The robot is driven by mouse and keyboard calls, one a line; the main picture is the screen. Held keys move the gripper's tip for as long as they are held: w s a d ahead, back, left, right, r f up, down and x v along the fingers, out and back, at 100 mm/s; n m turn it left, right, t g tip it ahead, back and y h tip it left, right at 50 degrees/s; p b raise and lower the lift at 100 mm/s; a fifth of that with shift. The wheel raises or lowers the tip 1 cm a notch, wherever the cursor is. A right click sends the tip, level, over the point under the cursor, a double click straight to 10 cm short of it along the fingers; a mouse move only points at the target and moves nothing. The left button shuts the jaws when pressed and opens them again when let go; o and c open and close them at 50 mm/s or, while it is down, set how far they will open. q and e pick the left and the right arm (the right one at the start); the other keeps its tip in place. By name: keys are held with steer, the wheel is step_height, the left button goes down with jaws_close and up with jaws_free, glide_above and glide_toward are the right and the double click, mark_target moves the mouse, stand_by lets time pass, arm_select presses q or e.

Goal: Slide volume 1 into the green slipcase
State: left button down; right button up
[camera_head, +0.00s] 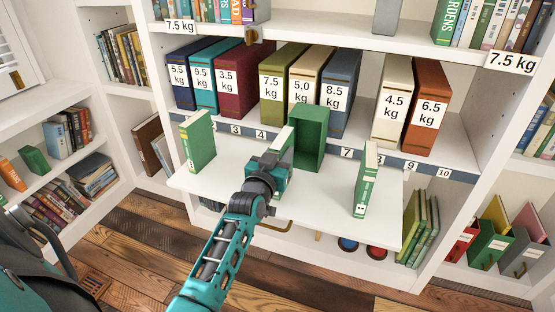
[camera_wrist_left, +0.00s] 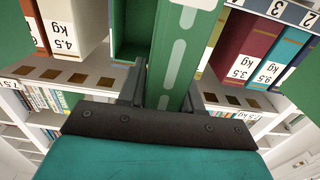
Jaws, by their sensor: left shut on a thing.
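My left gripper (camera_head: 268,168) is shut on a green volume (camera_head: 285,143), which stands upright over the pull-out board. The held volume (camera_wrist_left: 178,60) also shows between the fingers in the left wrist view; its number is hidden. The green slipcase (camera_head: 322,140) stands just right of and behind it, its open side toward me. The slipcase (camera_wrist_left: 127,52) is left of the volume in the left wrist view. The volume looks outside the slipcase. Two other green volumes stand on the board, one at left (camera_head: 198,140) and one at right (camera_head: 366,182). My right gripper is not in view.
The white pull-out board (camera_head: 325,200) has bare room between the slipcase and the right volume. Behind it, a numbered shelf holds several weight-labelled files, including a blue one (camera_head: 340,92) and an orange-red one (camera_head: 427,105). Another shelf edge (camera_head: 330,37) runs above.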

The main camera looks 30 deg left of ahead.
mark_target(291, 138)
arm_select(q)
steer(key=shift+r+p, duration=0.15)
steer(key=shift+p, duration=0.7)
stand_by(1.6)
steer(key=shift+b+x, duration=1.25)
steer(key=shift+x, duration=1.4)
steer(key=shift+b+x, duration=1.1)
steer(key=shift+x, duration=0.65)
steer(key=c, duration=1.1)
jaws_free()
steer(key=shift+d, duration=0.1)
steer(key=shift+c, duration=0.2)
steer(key=o, duration=0.5)
steer(key=shift+c, duration=0.2)
steer(key=shift+s+f, duration=0.1)
steer(key=shift+f, duration=0.2)
steer(key=shift+s+d+p, duration=0.15)
steer(key=shift+s+p, duration=0.15)
steer(key=p+v, duration=0.3)
steer(key=v, duration=0.9)
steer(key=shift+r, duration=0.25)
